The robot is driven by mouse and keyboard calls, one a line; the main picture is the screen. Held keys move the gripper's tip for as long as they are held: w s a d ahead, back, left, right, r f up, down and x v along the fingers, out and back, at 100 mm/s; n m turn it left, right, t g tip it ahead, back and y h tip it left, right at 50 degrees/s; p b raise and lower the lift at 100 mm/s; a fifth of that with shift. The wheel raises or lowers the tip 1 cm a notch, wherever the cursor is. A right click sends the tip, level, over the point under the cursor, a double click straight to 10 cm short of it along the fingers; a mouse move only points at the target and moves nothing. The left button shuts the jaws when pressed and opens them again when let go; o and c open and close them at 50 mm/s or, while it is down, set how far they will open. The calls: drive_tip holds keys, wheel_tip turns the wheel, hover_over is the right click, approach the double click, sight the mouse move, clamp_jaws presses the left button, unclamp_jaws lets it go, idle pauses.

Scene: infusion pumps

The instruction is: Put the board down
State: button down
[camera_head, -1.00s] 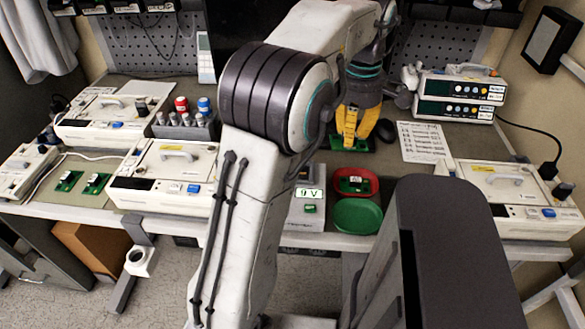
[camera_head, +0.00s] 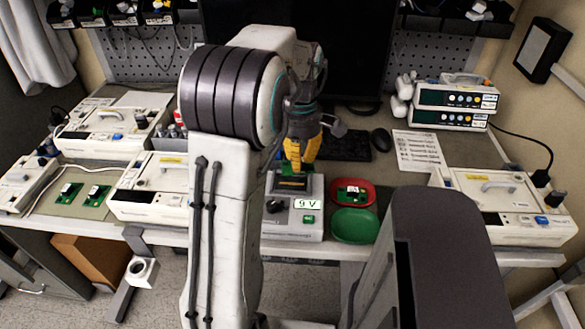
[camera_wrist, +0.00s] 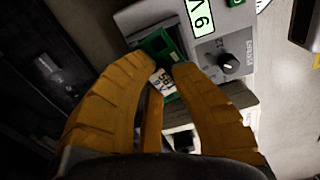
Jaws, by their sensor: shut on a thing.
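My gripper (camera_head: 297,168) has yellow fingers and is shut on a green board (camera_head: 293,183), just over the top of a grey-white tester with a "9 V" display (camera_head: 293,217). In the wrist view the fingers (camera_wrist: 160,72) close on the board (camera_wrist: 158,47), which has a white printed label. It lies over or against the tester (camera_wrist: 215,50) beside its display and black knob. I cannot tell whether the board touches the tester. The fingers hide part of the board.
A red tray (camera_head: 353,191) with a green board in it and an empty green tray (camera_head: 354,225) stand right of the tester. Two more boards (camera_head: 70,192) lie at the left. White pumps stand on both sides. A mouse (camera_head: 381,139) and keyboard (camera_head: 347,147) are behind.

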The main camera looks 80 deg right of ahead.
sight(293, 182)
drive_tip(key=shift+w+d+f, duration=0.1)
drive_tip(key=shift+w+f, duration=0.35)
drive_tip(key=shift+w, duration=0.35)
drive_tip(key=shift+f+p, duration=1.4)
drive_tip(key=shift+f, duration=0.65)
drive_tip(key=c, duration=1.2)
unclamp_jaws()
drive_tip(key=shift+o, duration=0.3)
drive_tip(key=shift+r, duration=0.15)
